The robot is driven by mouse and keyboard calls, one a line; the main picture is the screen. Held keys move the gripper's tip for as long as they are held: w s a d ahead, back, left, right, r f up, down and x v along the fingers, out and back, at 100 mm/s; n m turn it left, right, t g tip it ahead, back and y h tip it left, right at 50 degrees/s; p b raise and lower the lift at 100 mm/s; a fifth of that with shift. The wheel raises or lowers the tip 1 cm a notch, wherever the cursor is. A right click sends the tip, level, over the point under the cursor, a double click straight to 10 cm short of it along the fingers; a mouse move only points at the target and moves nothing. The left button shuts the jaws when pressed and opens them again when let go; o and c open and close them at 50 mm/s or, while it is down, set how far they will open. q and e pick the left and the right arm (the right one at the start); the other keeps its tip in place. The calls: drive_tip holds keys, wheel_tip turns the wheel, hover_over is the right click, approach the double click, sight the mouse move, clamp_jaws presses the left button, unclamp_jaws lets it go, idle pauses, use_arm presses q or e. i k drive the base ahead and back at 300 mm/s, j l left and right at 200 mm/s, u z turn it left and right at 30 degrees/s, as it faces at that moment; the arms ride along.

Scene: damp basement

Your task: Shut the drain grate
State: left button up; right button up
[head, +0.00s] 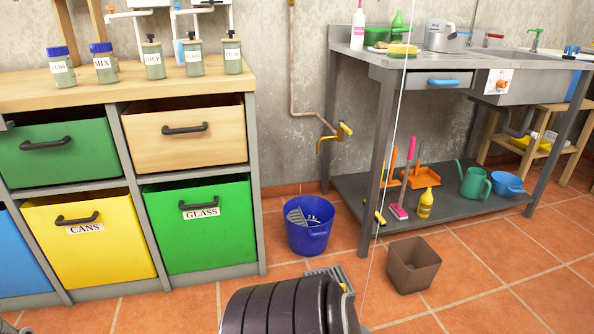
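A grey slatted piece that looks like the drain grate (328,272) shows on the tiled floor at the lower middle, in front of the blue bucket. Only its far part is visible; a dark ribbed rounded shape at the bottom edge covers the rest. I cannot tell whether the grate lies flat or stands tilted. Neither of my grippers is in view.
A blue bucket (310,232) stands just behind the grate and a brown bin (413,266) to its right. Drawer units with a green GLASS bin (203,233) stand at left. A metal sink bench (440,190) stands at right.

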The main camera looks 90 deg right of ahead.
sight(344, 287)
drive_tip(key=i+z, duration=0.2)
drive_tip(key=z, duration=0.2)
drive_tip(key=i+z, duration=0.2)
drive_tip(key=z, duration=0.2)
drive_tip(key=i+z, duration=0.2)
drive_tip(key=z, duration=0.2)
drive_tip(key=i+j+z, duration=0.2)
drive_tip(key=z, duration=0.25)
drive_tip(key=i+j+z, duration=0.15)
drive_tip(key=z, duration=0.25)
